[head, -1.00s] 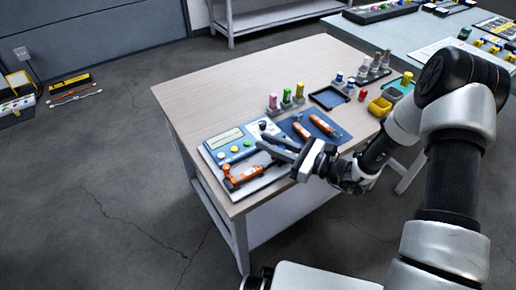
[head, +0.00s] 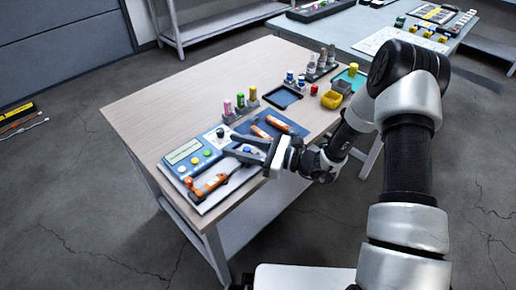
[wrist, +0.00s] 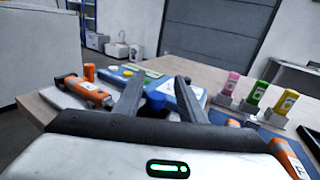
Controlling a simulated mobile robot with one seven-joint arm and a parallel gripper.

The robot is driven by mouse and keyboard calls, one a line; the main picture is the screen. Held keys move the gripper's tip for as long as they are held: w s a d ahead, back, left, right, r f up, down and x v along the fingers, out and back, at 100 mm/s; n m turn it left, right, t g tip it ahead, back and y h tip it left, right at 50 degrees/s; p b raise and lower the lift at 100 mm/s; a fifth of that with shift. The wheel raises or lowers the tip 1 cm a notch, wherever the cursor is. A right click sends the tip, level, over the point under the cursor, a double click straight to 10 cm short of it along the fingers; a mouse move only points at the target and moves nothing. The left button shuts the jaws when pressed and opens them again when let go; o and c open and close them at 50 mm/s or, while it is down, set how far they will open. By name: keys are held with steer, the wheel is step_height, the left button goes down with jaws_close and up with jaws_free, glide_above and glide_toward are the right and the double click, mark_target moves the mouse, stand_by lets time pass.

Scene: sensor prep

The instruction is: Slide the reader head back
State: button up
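The blue reader unit (head: 193,148), with a grey screen and colored buttons, lies on a pale base plate at the table's near left corner. An orange and black part (head: 208,186), perhaps the reader head, sits along the plate's front edge. In the wrist view an orange part (wrist: 88,90) lies left of the fingers, and the blue unit (wrist: 170,86) is beyond them. My gripper (head: 240,146) is open above the plate's right side, apart from the orange part.
Orange cylinders (head: 275,122) lie on a blue mat right of the reader. Pink, green and yellow vials (head: 240,100) stand in a grey rack behind. The table's back left is clear.

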steer(key=p+v, duration=0.1)
steer(key=v, duration=1.6)
steer(key=shift+p, duration=0.4)
steer(key=shift+w, duration=0.15)
steer(key=s+a+r+n+g+h, duration=0.1)
steer(key=s+r+n+g+h, duration=0.6)
steer(key=s+r+n, duration=0.4)
steer(key=s+d+r+n+t+h, duration=0.4)
steer(key=d+r+n+h, duration=0.1)
steer(key=r, duration=0.2)
steer(key=s+d+r+n+t+h, duration=0.3)
steer(key=d+r+n+t+h, duration=0.1)
steer(key=r+h, duration=0.15)
step_height(320, 180, up, 21)
steer(key=p, duration=2)
steer(key=shift+s+d+r, duration=0.2)
steer(key=shift+d, duration=0.05)
